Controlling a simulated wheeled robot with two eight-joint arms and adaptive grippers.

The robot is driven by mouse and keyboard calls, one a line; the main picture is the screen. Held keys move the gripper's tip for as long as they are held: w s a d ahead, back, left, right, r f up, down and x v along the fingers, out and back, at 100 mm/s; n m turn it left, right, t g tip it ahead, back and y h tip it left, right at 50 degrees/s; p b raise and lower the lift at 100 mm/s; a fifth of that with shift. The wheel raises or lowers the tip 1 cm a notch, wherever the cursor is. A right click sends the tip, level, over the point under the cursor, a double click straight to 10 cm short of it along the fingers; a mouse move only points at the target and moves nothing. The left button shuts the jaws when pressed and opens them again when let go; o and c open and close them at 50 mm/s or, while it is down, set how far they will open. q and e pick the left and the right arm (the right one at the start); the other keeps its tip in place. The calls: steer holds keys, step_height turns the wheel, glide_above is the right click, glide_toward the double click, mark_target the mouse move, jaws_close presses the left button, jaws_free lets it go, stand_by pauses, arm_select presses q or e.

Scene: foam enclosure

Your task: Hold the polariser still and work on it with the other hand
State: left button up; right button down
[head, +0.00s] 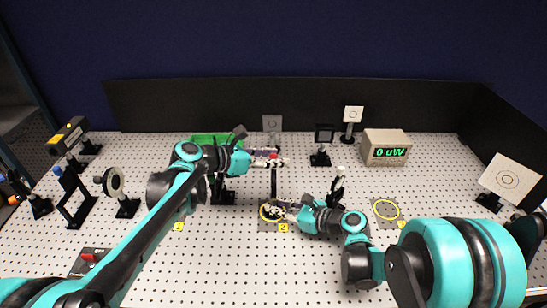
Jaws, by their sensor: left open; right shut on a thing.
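The polariser (274,183) appears as a dark upright post at the middle of the perforated board, by the yellow ring of the spot marked 2 (283,227). My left gripper (277,161) is open at its upper end and covers most of its head; a small red patch shows between the fingers. I cannot tell whether the fingers touch it. My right gripper (272,208) is low at the foot of the post, shut on the polariser's lower part. The gripper hides the exact grip.
A meter (386,148) reading "0 uW" stands at back right. A green tray (203,139) is partly behind my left arm. A yellow-topped laser (68,135) and mounted optics (116,183) stand left. White target cards (511,177) stand right and back. The front middle board is clear.

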mark_target(274, 171)
arm_select(q)
jaws_close()
steer(key=shift+s+r, duration=0.1)
steer(key=shift+s, duration=0.1)
stand_by(0.7)
steer(key=shift+s+r+m+t+h, duration=0.25)
steer(key=shift+s+m+t, duration=0.2)
steer(key=shift+m+t, duration=0.15)
steer(key=shift+s+r+m+t+h, duration=0.2)
steer(key=shift+s+m+t+h, duration=0.05)
steer(key=shift+s+m+t, duration=0.3)
steer(key=shift+s+r+m+t+h, duration=0.2)
steer(key=shift+s+m+t+h, duration=0.65)
steer(key=shift+m, duration=0.6)
steer(key=shift+s, duration=0.2)
